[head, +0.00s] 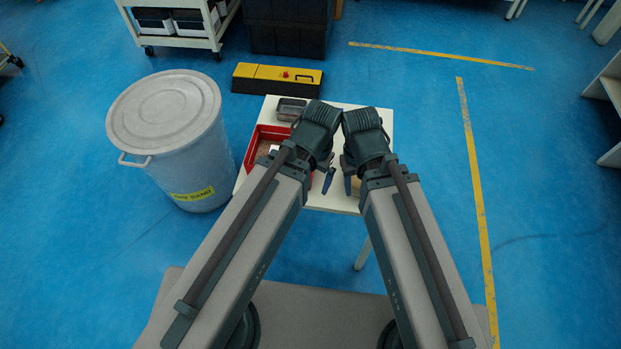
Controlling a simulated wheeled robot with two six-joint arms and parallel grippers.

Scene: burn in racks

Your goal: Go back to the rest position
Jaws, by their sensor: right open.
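Both of my arms reach forward over a small white table (378,118), with their wrists close together above it. My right gripper (350,172) points down over the table's middle and is open; it is mostly hidden under its wrist. My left gripper (326,178) also points down, just left of it. Only a dark blue finger part of the left one shows, so its opening is unclear. Whether either gripper touches anything on the table is hidden by the arms.
A red tray (250,155) and a small grey tray (290,108) are on the table's left part. A large lidded grey bin (185,165) stands left of the table. A yellow-and-black case (277,79) lies behind it. Blue floor is clear to the right.

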